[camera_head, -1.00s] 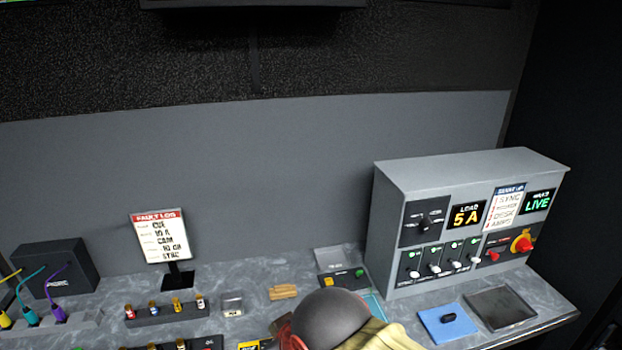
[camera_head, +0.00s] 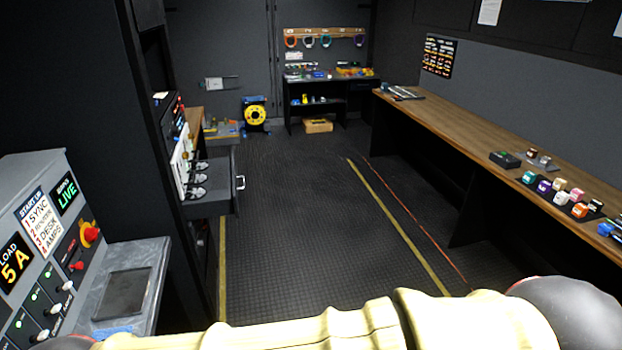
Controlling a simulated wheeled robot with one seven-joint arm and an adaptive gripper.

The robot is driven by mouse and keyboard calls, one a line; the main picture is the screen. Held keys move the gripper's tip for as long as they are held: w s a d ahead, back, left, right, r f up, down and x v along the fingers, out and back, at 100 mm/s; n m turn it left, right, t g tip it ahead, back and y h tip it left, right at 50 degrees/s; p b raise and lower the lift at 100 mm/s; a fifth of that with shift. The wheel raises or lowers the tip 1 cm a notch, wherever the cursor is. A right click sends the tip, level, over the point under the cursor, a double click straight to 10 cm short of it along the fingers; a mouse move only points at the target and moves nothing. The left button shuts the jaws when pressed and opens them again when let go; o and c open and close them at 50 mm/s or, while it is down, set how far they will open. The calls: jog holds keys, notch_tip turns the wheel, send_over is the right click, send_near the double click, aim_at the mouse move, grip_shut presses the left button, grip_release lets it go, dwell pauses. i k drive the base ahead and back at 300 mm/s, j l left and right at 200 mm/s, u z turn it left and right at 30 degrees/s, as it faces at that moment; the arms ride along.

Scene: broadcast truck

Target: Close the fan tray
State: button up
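A dark drawer-like tray (camera_head: 222,197) sticks out of the equipment rack at left of centre, pulled open into the aisle. It looks like the fan tray, but no label is readable. A pale handle (camera_head: 240,183) shows on its front. Several round grey shapes show above and behind its side edge; I cannot tell whether they sit in the tray or on the rack face. My cream-coloured arm crosses the bottom of the view, well apart from the tray. My gripper is not in view.
A control box (camera_head: 45,245) stands on a grey counter (camera_head: 150,275) at near left. The dark floor aisle (camera_head: 300,220) is clear. A long wooden bench (camera_head: 480,130) with small coloured items runs along the right. A workbench (camera_head: 330,80) and a yellow reel (camera_head: 255,112) are at the back.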

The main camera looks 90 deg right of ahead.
aim_at(214, 192)
jog(key=k+l+z, duration=0.15)
jog(key=l+z, duration=0.35)
jog(key=k+l+z, duration=0.1)
jog(key=l+z, duration=0.9)
jog(key=l, duration=0.65)
jog(key=i+l+z, duration=0.15)
jog(key=l, duration=0.5)
jog(key=i+j, duration=0.15)
jog(key=i, duration=0.45)
jog(key=i+j+u, duration=0.15)
jog(key=i, duration=0.4)
